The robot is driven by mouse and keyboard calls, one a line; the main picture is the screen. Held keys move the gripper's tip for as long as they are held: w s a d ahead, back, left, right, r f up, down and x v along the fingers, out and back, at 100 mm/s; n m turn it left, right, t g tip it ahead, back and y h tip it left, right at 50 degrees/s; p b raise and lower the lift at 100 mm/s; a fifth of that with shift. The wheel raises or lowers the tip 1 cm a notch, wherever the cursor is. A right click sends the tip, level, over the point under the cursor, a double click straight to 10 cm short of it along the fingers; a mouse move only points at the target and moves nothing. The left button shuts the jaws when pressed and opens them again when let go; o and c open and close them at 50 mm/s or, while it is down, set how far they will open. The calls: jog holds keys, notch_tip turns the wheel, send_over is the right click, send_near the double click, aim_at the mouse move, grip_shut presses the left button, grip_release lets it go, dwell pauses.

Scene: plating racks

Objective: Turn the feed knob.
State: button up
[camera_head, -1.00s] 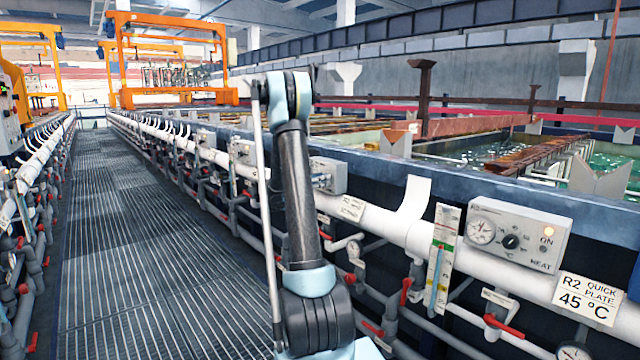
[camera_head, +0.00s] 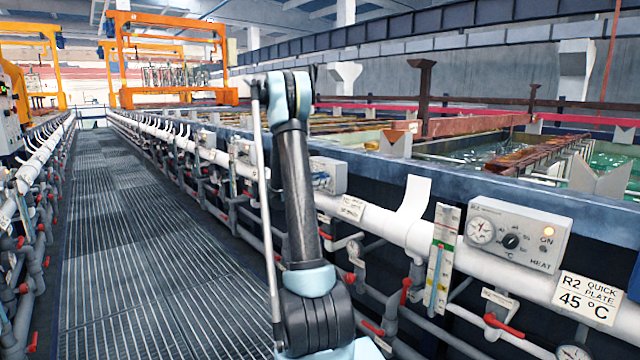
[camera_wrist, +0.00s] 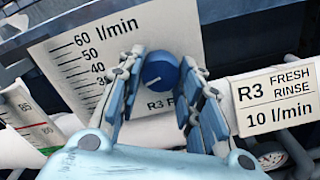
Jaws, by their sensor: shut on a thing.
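The feed knob (camera_wrist: 160,74) is a round blue knob with a pale pointer mark, in the middle of the wrist view. It sits at the lower right of a white flow scale plate (camera_wrist: 85,62) marked in l/min. My gripper (camera_wrist: 160,85) has its blue-padded fingers on either side of the knob and is shut on it. The gripper hides the lower part of the scale and part of its R3 label. In the head view my arm blocks the sight of the gripper and knob.
A sign (camera_wrist: 277,98) reading "R3 fresh rinse 10 l/min" is on the white pipe right of the gripper. A gauge with a red line (camera_wrist: 28,125) is at the left. The heater box (camera_head: 518,240) is nearer in the head view. The grated walkway (camera_head: 140,260) is clear.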

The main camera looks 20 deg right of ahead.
jog(key=shift+w+m, duration=0.1)
jog(key=shift+m, duration=0.4)
jog(key=o, duration=1.1)
jog(key=shift+a, duration=0.1)
jog(key=v, duration=1.1)
jog(key=shift+a, duration=0.4)
